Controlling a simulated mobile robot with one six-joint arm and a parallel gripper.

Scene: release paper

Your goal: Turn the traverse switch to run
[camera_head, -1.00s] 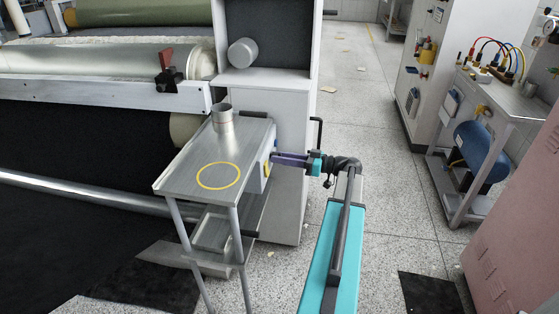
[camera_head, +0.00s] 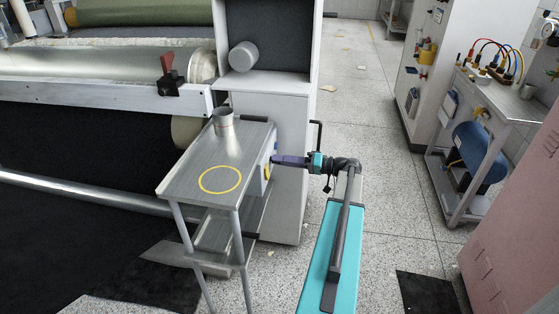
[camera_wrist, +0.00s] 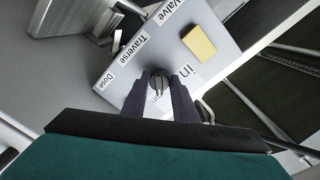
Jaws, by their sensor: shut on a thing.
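The traverse switch is a small dark knob (camera_wrist: 158,80) on a light grey panel (camera_wrist: 222,38), below the label "Traverse" (camera_wrist: 130,48) in the wrist view. My gripper (camera_wrist: 159,89) is shut on the knob, with one dark finger on each side of it. In the head view my gripper (camera_head: 275,160) reaches from the right to the panel on the side of the metal stand. The knob is hidden there. The fingers partly cover a label under the knob. I cannot tell for sure which position the knob points to.
A yellow block (camera_wrist: 199,42) sits on the panel under "Valve", close to the right finger. A metal cup (camera_head: 223,122) stands on the stand's top (camera_head: 190,172), behind a yellow ring. A white cabinet (camera_head: 290,150) rises behind.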

